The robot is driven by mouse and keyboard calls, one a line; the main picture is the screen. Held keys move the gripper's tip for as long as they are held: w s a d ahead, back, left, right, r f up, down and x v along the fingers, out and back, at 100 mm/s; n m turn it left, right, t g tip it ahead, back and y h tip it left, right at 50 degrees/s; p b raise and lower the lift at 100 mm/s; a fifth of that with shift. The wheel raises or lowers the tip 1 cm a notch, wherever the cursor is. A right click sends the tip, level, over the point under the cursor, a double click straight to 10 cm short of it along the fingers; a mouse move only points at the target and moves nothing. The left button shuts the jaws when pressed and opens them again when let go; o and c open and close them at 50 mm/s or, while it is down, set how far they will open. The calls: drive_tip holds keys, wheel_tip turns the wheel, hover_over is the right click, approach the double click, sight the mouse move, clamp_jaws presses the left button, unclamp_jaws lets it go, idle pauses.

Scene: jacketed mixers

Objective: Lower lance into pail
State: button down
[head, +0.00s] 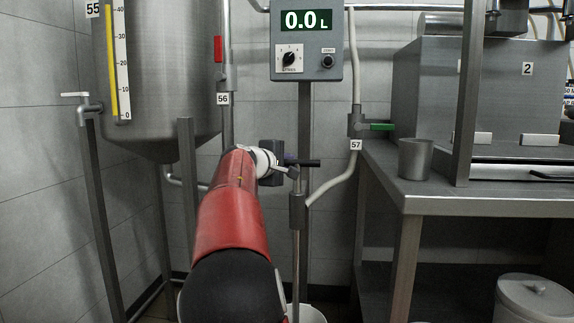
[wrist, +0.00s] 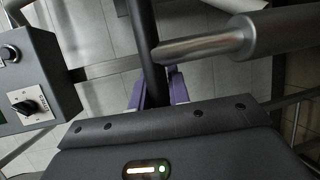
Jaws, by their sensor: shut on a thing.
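The lance (head: 296,245) is a thin upright steel rod with a grey block near its top and a dark crossbar handle. My gripper (head: 289,160) is shut on this handle in front of the control post. In the wrist view my purple fingers (wrist: 157,90) close on both sides of the dark handle (wrist: 146,35), and the lance's steel tube (wrist: 205,46) runs off to the right. The white pail (head: 310,314) shows only partly at the bottom edge, behind my arm. The rod runs down toward it; its lower tip is hidden, so I cannot tell whether it is inside.
A pale hose (head: 334,185) joins the lance to a green-handled valve (head: 380,126). The control box (head: 305,45) reads 0.0 L. A steel tank (head: 160,80) stands left. A steel table (head: 470,194) with a cup (head: 415,158) stands right; a lidded white bin (head: 535,298) is below.

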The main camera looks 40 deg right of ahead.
drive_tip(key=shift+f, duration=0.45)
drive_tip(key=c, duration=1.3)
unclamp_jaws()
drive_tip(key=shift+r, duration=0.1)
drive_tip(key=b+v, duration=0.1)
drive_tip(key=v, duration=0.6)
drive_tip(key=shift+a+r, duration=0.1)
drive_tip(key=shift+a, duration=0.3)
